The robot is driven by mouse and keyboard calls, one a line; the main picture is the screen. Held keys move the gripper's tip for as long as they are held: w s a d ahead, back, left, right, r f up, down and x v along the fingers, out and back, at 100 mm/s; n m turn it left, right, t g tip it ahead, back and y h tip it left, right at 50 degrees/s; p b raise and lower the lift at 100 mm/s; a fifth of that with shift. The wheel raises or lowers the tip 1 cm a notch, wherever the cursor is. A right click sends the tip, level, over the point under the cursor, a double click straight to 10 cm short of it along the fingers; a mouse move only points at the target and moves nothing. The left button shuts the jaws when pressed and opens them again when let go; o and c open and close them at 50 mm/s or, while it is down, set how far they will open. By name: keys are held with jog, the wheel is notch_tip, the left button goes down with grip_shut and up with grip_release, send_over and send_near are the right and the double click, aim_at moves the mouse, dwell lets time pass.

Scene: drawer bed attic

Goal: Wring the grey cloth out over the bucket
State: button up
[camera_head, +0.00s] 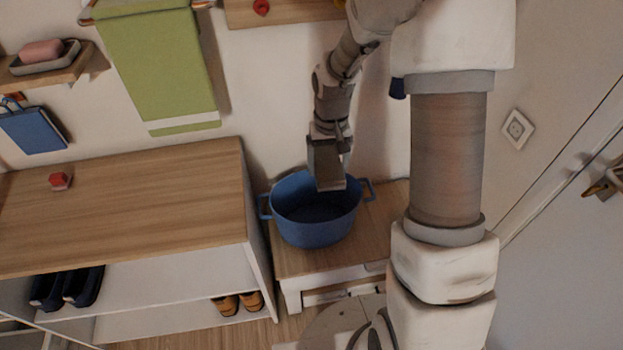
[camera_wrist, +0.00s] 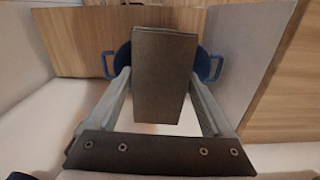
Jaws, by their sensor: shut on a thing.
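The blue bucket (camera_head: 318,226), a round tub with two side handles, stands upright on a small wooden-topped stand. My gripper (camera_head: 328,168) points down over the bucket's back part. It is shut on the grey cloth (camera_head: 325,163), which looks like a stiff, flat, dark grey-brown block. In the wrist view, the cloth (camera_wrist: 162,80) sits between the two fingers of my gripper (camera_wrist: 163,85) and hides the middle of the bucket (camera_wrist: 123,58). Whether the cloth's lower end is inside the rim is hard to tell. No water is visible.
A wooden-topped shelf unit (camera_head: 125,205) with shoes below stands left of the bucket, higher than the stand (camera_head: 378,225). A green towel (camera_head: 160,70) hangs on the wall behind. A small red object (camera_head: 60,181) lies on the unit, whose top is otherwise clear.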

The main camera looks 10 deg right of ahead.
jog(key=w+f+m+b, duration=0.1)
jog(key=w+f+b, duration=0.2)
jog(key=f+b, duration=0.5)
jog(key=w+f+m+b, duration=0.1)
jog(key=w+f+b, duration=0.3)
jog(key=f+b, duration=0.3)
jog(key=shift+w+a+f+m+b, duration=0.3)
jog(key=shift+a+f+b, duration=0.15)
jog(key=shift+b, duration=0.7)
jog(key=shift+o, duration=1.2)
jog(key=c, duration=0.9)
